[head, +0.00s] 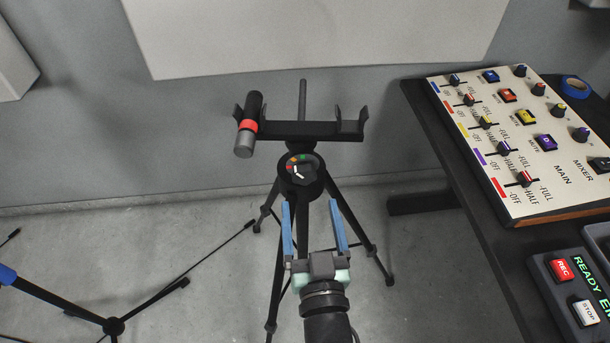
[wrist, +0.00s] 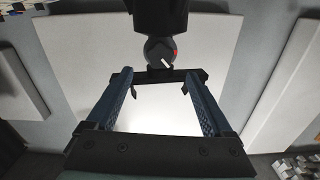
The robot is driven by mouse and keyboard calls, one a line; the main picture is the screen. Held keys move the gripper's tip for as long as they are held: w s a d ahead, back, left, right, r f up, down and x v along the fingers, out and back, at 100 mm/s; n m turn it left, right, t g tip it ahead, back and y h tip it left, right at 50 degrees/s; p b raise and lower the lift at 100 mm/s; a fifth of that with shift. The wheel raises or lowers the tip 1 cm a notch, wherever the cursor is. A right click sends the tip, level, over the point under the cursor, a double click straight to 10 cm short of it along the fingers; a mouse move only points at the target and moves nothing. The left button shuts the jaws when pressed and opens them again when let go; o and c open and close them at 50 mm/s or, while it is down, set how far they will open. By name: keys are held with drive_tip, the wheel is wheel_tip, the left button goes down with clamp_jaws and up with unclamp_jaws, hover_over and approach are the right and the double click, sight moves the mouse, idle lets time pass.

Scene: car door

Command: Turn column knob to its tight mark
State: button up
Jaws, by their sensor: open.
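The column knob (head: 299,174) is a dark round knob with a white pointer line, on the black tripod's column. Coloured marks in orange, green and red sit around its upper edge; I cannot read which is the tight mark. In the wrist view the knob (wrist: 160,52) shows at the top centre, with a white pointer and a red patch at its right. My gripper (head: 309,203) is open and empty, its two blue fingers pointing up toward the knob from below in the picture. The fingers also show in the wrist view (wrist: 158,88), apart from the knob.
A mixer panel (head: 525,140) lies on the dark table (head: 450,165) at right. A blue-ended stand (head: 112,325) is at lower left.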

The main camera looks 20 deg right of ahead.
sight(306, 178)
drive_tip(key=x, duration=0.7)
drive_tip(key=shift+w+d, duration=0.1)
drive_tip(key=shift+w, duration=0.2)
clamp_jaws()
drive_tip(key=shift+m+p, duration=0.3)
drive_tip(key=m, duration=0.3)
drive_tip(key=shift+d+f+m+p, duration=0.1)
drive_tip(key=shift+m+p, duration=0.2)
drive_tip(key=shift+m, duration=1.8)
drive_tip(key=shift+s, duration=0.1)
